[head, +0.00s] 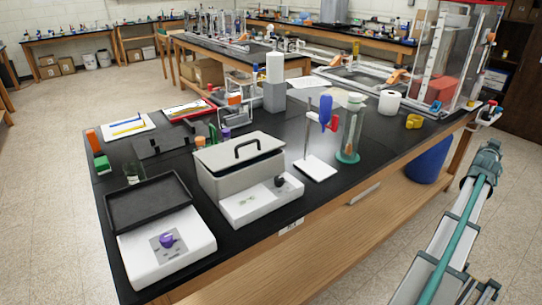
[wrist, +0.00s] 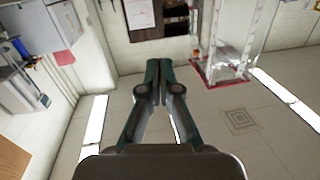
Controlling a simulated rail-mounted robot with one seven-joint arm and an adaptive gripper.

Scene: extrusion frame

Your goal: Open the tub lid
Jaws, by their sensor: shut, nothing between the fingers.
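The tub (head: 243,184) is a grey-beige box near the front of the black bench. In the head view my arm is at the lower right, off the bench's right edge and well apart from the tub. The tub does not show in the wrist view.
A white device with a purple knob (head: 167,240) stands left of the tub, and a white device with a dark knob (head: 279,181) stands at its front. A stand with a blue bottle (head: 326,112) and a clear cylinder (head: 351,130) are to the right. The bench's front right area is clear.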

